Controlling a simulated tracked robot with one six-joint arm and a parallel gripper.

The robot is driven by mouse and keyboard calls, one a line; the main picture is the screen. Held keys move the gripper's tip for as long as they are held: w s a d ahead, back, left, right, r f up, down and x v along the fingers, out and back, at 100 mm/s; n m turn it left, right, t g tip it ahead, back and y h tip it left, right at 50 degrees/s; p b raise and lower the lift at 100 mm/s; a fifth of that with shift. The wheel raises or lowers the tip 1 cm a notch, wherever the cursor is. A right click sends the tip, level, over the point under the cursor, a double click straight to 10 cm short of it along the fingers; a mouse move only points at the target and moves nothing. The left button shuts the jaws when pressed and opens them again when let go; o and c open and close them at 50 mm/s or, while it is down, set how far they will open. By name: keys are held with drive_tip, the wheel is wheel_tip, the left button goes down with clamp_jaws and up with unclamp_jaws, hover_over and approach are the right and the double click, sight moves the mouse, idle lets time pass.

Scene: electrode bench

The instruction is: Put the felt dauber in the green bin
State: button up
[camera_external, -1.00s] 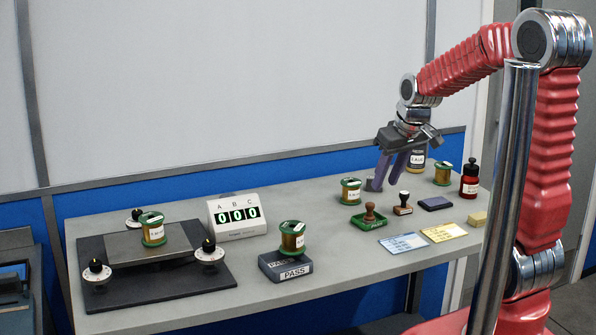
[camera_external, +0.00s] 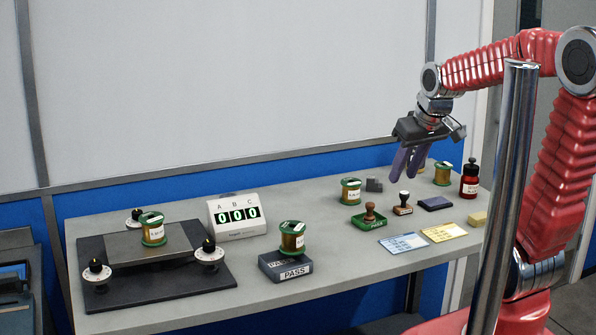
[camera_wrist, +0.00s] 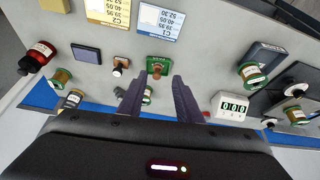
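My gripper (camera_external: 405,172) hangs above the back right of the bench, pointing down, its two purple fingers apart. In the wrist view my gripper (camera_wrist: 158,92) shows a clear gap with nothing held. No object is plainly recognisable as a felt dauber. A small dark grey block (camera_external: 374,185) stands on the bench, left of and below the fingertips.
A green-rimmed spool (camera_external: 350,191) stands beside the block, and another spool (camera_external: 442,174) and a red bottle (camera_external: 469,180) stand at right. A second stamp (camera_external: 403,205), a dark pad (camera_external: 435,203) and two cards (camera_external: 404,243) lie in front.

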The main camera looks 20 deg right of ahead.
drive_tip(key=s+r+m, duration=0.1)
drive_tip(key=s+r, duration=0.1)
drive_tip(key=s, duration=0.9)
drive_tip(key=shift+s+d+r+t+h, duration=0.3)
drive_tip(key=shift+s+d, duration=0.05)
drive_tip(key=shift+d, duration=0.1)
